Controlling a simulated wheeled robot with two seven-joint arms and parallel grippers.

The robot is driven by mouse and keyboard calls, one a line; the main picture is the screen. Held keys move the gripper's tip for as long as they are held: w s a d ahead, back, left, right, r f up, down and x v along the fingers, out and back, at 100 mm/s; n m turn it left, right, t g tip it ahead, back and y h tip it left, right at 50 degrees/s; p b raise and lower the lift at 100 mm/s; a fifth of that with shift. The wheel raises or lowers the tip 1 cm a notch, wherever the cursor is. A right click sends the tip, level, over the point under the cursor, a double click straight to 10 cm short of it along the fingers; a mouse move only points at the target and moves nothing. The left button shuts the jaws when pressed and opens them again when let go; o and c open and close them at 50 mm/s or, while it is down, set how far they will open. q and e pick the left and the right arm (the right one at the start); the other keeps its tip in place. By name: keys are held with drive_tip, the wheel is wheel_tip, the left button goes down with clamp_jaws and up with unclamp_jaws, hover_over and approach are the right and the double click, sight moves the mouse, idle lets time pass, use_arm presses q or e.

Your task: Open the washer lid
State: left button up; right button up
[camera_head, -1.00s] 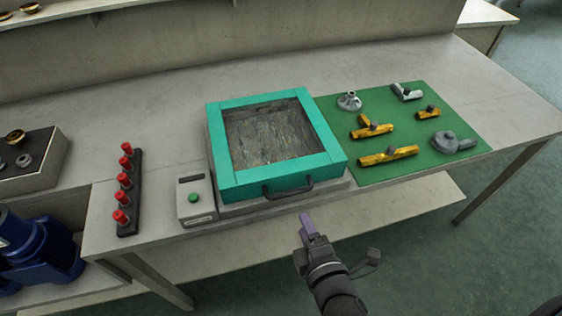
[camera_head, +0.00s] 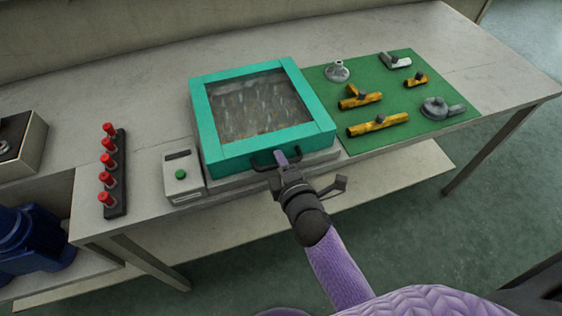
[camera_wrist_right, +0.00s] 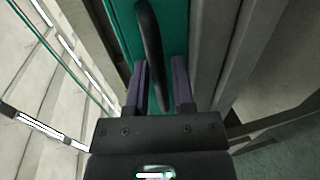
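The washer is a low grey box with a shut teal lid (camera_head: 318,135) framing a clear window, on the bench in the head view. A dark bar handle (camera_head: 262,167) is on the lid's front edge. My right gripper (camera_head: 281,157) is at the handle. In the right wrist view, the purple fingers of my right gripper (camera_wrist_right: 161,65) are spread, one on either side of the dark handle (camera_wrist_right: 150,35). Gaps show between the fingers and the bar, so the gripper is open around it, not clamped. My left gripper is not in view.
A grey control box (camera_head: 183,176) with a green button stands just left of the washer. A rack with several red-topped pegs (camera_head: 121,190) is further left. A green mat (camera_head: 400,90) with brass and grey fittings lies to the right. Blue machinery (camera_head: 35,237) is at lower left.

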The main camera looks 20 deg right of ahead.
clamp_jaws()
idle(1.1)
